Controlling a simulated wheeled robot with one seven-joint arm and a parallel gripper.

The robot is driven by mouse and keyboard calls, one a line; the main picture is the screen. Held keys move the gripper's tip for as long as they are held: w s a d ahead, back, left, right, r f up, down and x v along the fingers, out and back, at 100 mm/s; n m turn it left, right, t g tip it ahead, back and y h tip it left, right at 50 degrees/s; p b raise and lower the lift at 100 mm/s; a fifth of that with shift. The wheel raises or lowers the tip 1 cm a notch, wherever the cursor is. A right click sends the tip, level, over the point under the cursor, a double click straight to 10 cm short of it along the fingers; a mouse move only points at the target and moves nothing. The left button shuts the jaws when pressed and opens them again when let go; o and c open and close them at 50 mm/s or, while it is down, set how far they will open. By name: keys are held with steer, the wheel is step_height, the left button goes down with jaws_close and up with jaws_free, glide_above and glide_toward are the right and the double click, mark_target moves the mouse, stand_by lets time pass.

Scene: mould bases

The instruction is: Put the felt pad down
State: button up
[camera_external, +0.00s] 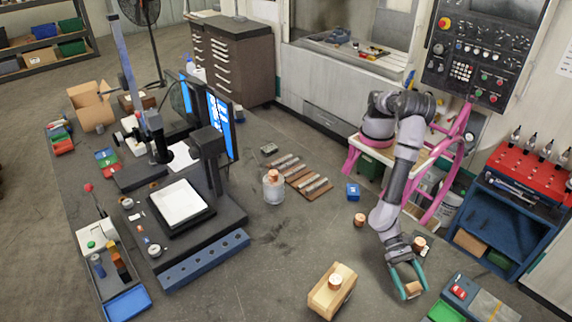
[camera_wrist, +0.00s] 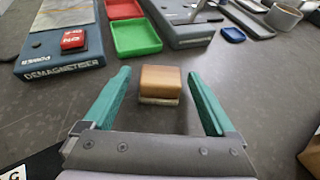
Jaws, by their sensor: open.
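The felt pad (camera_wrist: 160,84) is a small tan, wood-like block with a pale layer along its bottom edge. It appears to lie flat on the grey surface in the wrist view. My gripper (camera_wrist: 158,74) is open, with one teal finger on each side of the block and a visible gap on both sides. In the external view the block (camera_external: 411,288) shows between the fingertips of my gripper (camera_external: 414,292), low over the surface at the lower right. Its underside is hidden.
A blue-grey demagnetiser (camera_wrist: 62,58) with a red switch stands ahead left in the wrist view. A green tray (camera_wrist: 136,38) and a red tray (camera_wrist: 124,9) lie ahead. A wooden box with a copper piece (camera_external: 332,290) stands left of my gripper. Open grey surface surrounds the block.

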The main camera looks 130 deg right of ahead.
steer(key=v, duration=1.1)
steer(key=shift+s, duration=0.1)
steer(key=w+d+r+m+t+h, duration=0.2)
steer(key=w+d+r+m+t, duration=0.15)
steer(key=d+r+m, duration=0.4)
steer(key=w+d+r+m+t+h, duration=0.2)
steer(key=w+d+r+m, duration=0.2)
steer(key=d+r+m, duration=0.35)
steer(key=s+d+r+m+h, duration=0.2)
steer(key=d+r+m, duration=0.35)
steer(key=d, duration=0.25)
steer(key=s+d+r+m+h, duration=0.1)
steer(key=d+r+m+h, duration=0.2)
steer(key=d+r+m, duration=0.35)
steer(key=s+d+r+m+g+h, duration=0.1)
steer(key=s+d+r+m, duration=0.1)
steer(key=s+d+m, duration=0.65)
steer(key=s+d+r+m+g+h, duration=0.1)
steer(key=s+d+r+m, duration=0.1)
steer(key=s+d+m, duration=0.7)
steer(key=s+a+m+g, duration=0.1)
steer(key=s+a+m, duration=0.2)
steer(key=s+m, duration=0.6)
steer(key=s, duration=0.5)
steer(key=shift+f+y, duration=0.25)
steer(key=shift+y, duration=0.05)
steer(key=shift+a, duration=0.15)
